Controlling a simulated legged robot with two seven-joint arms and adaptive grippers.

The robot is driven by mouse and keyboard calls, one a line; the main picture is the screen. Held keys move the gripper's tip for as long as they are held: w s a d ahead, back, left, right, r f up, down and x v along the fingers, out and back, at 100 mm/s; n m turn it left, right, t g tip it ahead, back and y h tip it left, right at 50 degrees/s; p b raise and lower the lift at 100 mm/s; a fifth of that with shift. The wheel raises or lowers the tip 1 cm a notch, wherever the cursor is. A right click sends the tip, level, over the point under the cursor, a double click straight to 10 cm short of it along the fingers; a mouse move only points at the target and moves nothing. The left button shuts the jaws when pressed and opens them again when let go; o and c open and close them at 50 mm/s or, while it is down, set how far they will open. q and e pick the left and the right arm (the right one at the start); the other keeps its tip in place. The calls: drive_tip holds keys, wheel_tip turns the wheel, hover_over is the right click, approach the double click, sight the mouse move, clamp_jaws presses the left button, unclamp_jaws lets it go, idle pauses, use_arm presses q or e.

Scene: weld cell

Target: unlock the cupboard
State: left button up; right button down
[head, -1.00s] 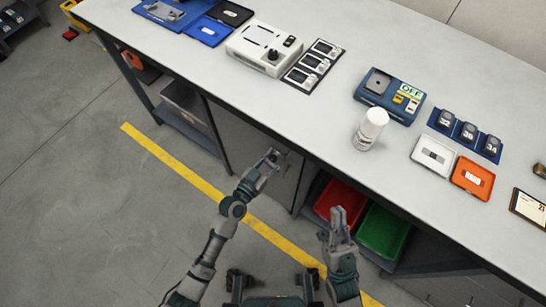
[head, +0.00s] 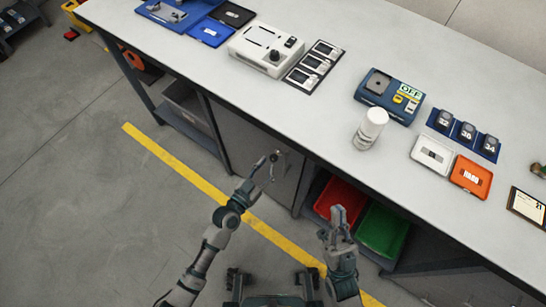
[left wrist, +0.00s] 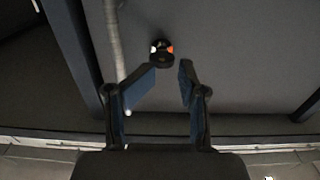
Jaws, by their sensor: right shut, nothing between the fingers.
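The cupboard is under the bench, and its grey door (head: 243,139) faces my left arm. In the left wrist view the door (left wrist: 225,60) fills the background. A small round dark lock knob (left wrist: 162,52) with a white mark and a red-orange mark sits on it. My left gripper (head: 268,168) is close to the door. In the left wrist view its blue-padded fingers (left wrist: 169,76) are apart and empty, with the knob just beyond the tips; I see no contact. My right gripper (head: 338,223) is shut and empty, in front of the bins.
A pale bar (left wrist: 115,45) runs along the door left of the knob. A red bin (head: 341,197) and a green bin (head: 382,231) stand under the bench to the right. The bench top (head: 330,110) overhangs the cupboard and carries a white bottle (head: 370,129) and devices.

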use_arm(q)
drive_tip(key=v, duration=1.6)
drive_tip(key=shift+p, duration=0.4)
drive_tip(key=shift+r, duration=0.1)
idle(0.3)
idle(0.4)
drive_tip(key=shift+s, duration=0.1)
